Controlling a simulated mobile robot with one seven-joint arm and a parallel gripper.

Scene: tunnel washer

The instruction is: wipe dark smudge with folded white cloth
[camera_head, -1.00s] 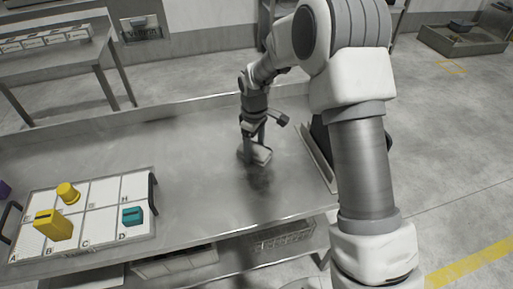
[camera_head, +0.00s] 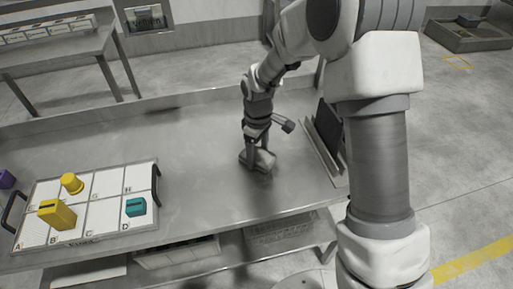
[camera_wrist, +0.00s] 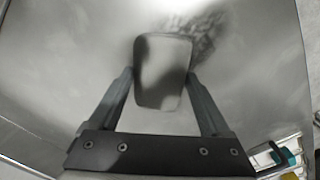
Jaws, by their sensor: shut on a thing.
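The folded white cloth (camera_wrist: 162,88) is a small pad, grey in the shade, between the fingers of my gripper (camera_wrist: 160,76) in the wrist view. The gripper is shut on its sides. In the head view my gripper (camera_head: 256,160) points down and the cloth (camera_head: 266,159) is at the metal bench top. Whether it presses on the surface I cannot tell. The dark smudge (camera_wrist: 207,32) shows in the wrist view as a mottled patch beyond the cloth's upper right corner. Part of it may be hidden under the cloth. In the head view it is hardly visible.
A white lettered tray (camera_head: 103,211) with dark handles lies at the bench's left, holding a yellow block (camera_head: 57,214), a yellow cylinder (camera_head: 72,183) and a teal block (camera_head: 135,207). A dark upright panel (camera_head: 327,127) stands near the bench's right end. The middle is clear.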

